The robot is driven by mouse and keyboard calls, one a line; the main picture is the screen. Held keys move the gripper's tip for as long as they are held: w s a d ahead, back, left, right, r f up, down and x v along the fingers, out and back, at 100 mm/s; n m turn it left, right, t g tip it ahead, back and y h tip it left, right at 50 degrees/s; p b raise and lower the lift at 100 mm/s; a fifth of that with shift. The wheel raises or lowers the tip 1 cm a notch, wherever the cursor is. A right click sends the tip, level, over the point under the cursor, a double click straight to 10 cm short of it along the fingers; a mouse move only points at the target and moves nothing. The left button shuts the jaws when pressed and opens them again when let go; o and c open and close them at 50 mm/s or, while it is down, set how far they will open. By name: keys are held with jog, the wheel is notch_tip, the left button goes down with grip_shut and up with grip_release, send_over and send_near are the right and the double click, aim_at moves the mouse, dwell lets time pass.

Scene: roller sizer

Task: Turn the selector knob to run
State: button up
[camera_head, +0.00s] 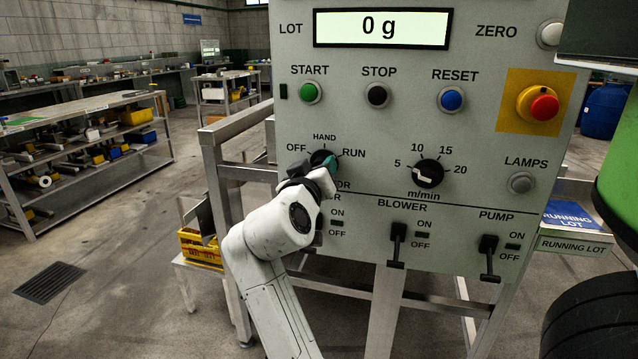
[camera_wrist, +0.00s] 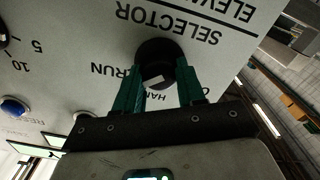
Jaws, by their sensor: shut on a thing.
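The black selector knob (camera_head: 320,156) is on the grey panel, with OFF to its left, HAND above it and RUN to its right. My gripper (camera_head: 326,164) reaches it from below and hides part of it. In the wrist view, which shows the panel upside down, the knob (camera_wrist: 157,52) sits between the two green fingers of my gripper (camera_wrist: 160,72), which are shut on it. A white mark shows on the knob's face, on the side toward the partly covered HAND label. Its exact setting is hard to tell.
On the panel, a speed dial (camera_head: 428,173) is right of the knob. The START button (camera_head: 310,92) and red emergency button (camera_head: 544,107) are above. The blower lever (camera_head: 397,245) and pump lever (camera_head: 489,258) stick out below. A metal frame (camera_head: 213,165) stands at left.

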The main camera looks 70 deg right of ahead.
jog(key=shift+f+m+b, duration=0.2)
jog(key=shift+m+b, duration=0.65)
jog(key=shift+m, duration=0.15)
jog(key=o, duration=1.1)
jog(key=shift+r, duration=0.15)
jog(key=shift+c, duration=0.2)
jog(key=shift+a, duration=0.15)
jog(key=a, duration=1)
jog(key=shift+s+a, duration=0.3)
jog(key=shift+s, duration=0.1)
